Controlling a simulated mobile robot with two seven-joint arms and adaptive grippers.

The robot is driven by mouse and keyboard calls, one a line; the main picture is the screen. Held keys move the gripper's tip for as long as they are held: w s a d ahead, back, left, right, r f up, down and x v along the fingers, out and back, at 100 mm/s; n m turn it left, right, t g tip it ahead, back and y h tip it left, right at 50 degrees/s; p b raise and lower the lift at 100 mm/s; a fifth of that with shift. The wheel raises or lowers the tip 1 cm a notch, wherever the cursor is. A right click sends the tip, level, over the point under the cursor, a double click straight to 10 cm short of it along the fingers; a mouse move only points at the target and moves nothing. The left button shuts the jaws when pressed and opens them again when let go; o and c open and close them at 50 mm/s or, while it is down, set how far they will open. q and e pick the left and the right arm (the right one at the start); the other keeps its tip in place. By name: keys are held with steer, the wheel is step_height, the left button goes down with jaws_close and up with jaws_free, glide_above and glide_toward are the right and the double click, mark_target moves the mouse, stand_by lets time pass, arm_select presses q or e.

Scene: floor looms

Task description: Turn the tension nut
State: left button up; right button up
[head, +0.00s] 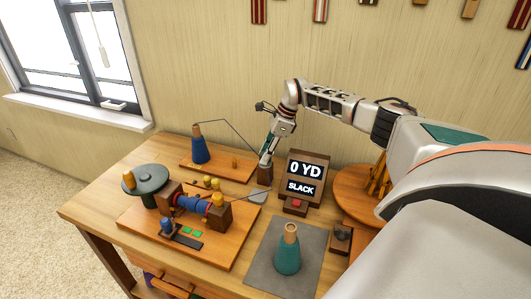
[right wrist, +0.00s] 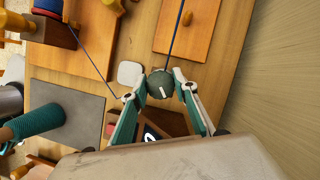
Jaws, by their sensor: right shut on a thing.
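The tension nut (right wrist: 160,84) is a round dark grey-green knob with a white mark, in the right wrist view. My right gripper (right wrist: 161,92) is shut on it, one finger on each side. In the head view my right gripper (head: 267,156) points down over a small wooden post (head: 265,174), and the nut is hidden there. A dark blue thread runs up to the nut in the wrist view. The display (head: 305,177) to the right reads "0 YD" and "SLACK". My left gripper is not in view.
A blue cone (head: 199,147) stands behind. A teal cone (head: 288,255) stands on a grey mat (head: 258,268) in front. A red button (head: 296,202) is below the display.

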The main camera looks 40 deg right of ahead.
steer(key=m+p, duration=0.2)
steer(key=p, duration=0.1)
steer(key=shift+s+r+m+t+h, duration=0.1)
steer(key=shift+r+m+t+h, duration=0.05)
steer(key=shift+m+t+h, duration=0.2)
steer(key=shift+m+h+p, duration=0.25)
steer(key=shift+m+p, duration=0.1)
steer(key=shift+m+t, duration=0.25)
steer(key=shift+m, duration=0.55)
steer(key=shift+m+h, duration=0.3)
steer(key=shift+h, duration=0.1)
steer(key=shift+m, duration=0.7)
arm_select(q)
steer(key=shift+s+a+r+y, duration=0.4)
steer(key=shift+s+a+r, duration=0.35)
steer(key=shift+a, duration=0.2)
arm_select(e)
steer(key=shift+m+h, duration=0.4)
steer(key=shift+m, duration=0.1)
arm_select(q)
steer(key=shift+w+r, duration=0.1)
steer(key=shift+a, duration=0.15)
